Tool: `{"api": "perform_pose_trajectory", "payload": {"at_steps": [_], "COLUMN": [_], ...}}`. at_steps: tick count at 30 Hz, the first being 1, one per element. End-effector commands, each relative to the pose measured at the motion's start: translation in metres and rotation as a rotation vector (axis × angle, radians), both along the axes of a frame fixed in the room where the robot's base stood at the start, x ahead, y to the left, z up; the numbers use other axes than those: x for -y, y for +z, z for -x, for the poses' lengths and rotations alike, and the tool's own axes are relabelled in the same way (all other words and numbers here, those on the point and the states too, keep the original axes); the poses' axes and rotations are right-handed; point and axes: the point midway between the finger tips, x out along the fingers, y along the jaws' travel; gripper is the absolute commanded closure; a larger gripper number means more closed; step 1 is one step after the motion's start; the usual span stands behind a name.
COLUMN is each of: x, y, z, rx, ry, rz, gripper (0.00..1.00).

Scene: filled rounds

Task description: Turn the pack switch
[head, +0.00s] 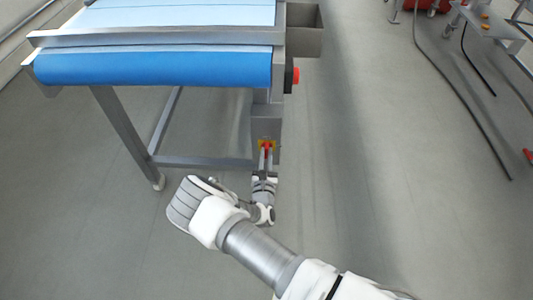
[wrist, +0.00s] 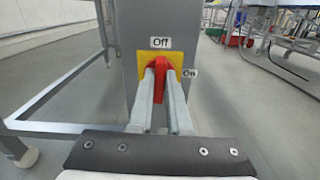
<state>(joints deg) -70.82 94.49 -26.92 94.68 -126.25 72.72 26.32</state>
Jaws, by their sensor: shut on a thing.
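The pack switch is a red handle (wrist: 160,63) on a yellow plate (wrist: 146,57), mounted on a grey metal post. An "Off" label (wrist: 160,43) sits above the plate and an "On" label (wrist: 190,73) at its right. The handle looks upright, its upper end below "Off". In the head view the switch (head: 267,143) is small, low on the post at the conveyor's end. My gripper (wrist: 161,74) is shut on the red handle, one finger on each side. The fingers hide part of the handle. My gripper (head: 266,153) also shows in the head view, reaching the post.
The conveyor's blue belt (head: 150,68) lies above and left of the switch. A red button (head: 296,75) sticks out higher on the frame. A conveyor leg (head: 125,130) and crossbar (head: 205,162) stand to the left.

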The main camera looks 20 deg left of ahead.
Motion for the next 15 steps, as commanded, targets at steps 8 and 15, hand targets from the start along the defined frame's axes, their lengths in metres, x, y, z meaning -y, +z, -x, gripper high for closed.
{"api": "perform_pose_trajectory", "payload": {"at_steps": [8,15], "x": [-0.0003,-0.0002], "y": [-0.0018,-0.0023], "z": [0.0016,0.0017], "rx": [0.012,0.014], "ry": [0.001,0.0], "rz": [0.07,0.078], "gripper": [1.0,1.0]}}
